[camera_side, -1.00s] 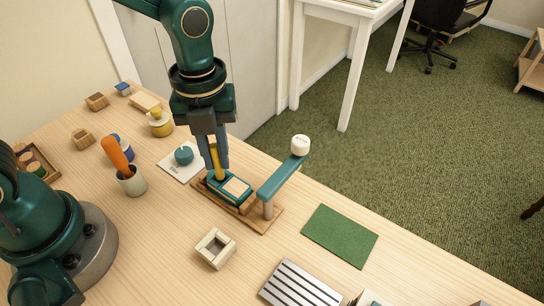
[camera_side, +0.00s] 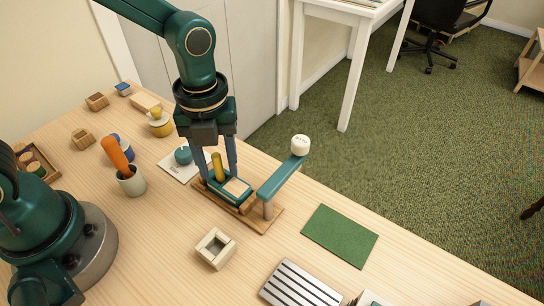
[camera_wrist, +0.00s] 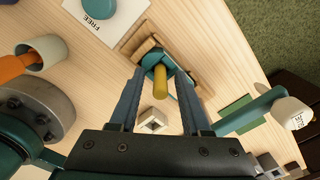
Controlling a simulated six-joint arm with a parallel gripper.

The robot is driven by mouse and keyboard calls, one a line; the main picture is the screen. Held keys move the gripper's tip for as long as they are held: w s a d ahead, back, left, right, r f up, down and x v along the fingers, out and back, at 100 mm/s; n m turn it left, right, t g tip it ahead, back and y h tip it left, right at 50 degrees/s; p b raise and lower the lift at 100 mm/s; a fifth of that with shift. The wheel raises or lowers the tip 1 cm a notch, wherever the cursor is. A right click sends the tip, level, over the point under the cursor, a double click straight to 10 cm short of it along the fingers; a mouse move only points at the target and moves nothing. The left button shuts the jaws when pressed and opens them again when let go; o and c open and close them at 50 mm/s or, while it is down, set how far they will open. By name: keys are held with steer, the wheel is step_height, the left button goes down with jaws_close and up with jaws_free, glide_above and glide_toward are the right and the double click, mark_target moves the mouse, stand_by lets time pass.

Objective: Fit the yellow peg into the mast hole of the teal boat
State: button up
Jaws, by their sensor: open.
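The yellow peg (camera_side: 218,166) stands upright in the teal boat (camera_side: 236,189), at the end under my gripper. Its lower end is inside the boat's outline, and the hole itself is hidden. The boat rests on a wooden base (camera_side: 262,222). My gripper (camera_side: 217,178) is open, with one finger on each side of the peg and a gap to it. In the wrist view the peg (camera_wrist: 160,80) shows between the spread fingers, rising from the teal boat (camera_wrist: 181,82).
A teal arm with a white knob (camera_side: 300,145) stands on a grey post at the base's right end. A card with a teal knob (camera_side: 183,155) lies behind left. A cream square block (camera_side: 215,248) is in front. A green mat (camera_side: 340,236) lies right.

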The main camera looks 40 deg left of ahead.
step_height(320, 180, up, 12)
steer(key=shift+f, duration=0.1)
steer(key=s+a+n+t, duration=0.2)
steer(key=s+a+n, duration=0.1)
steer(key=n, duration=1.1)
steer(key=s+a+n+t, duration=0.3)
steer(key=s+a+n, duration=0.1)
steer(key=n, duration=0.9)
steer(key=shift+s+f+n+t, duration=0.15)
steer(key=shift+s+n+t, duration=0.2)
steer(key=shift+s, duration=0.5)
steer(key=shift+o, duration=0.3)
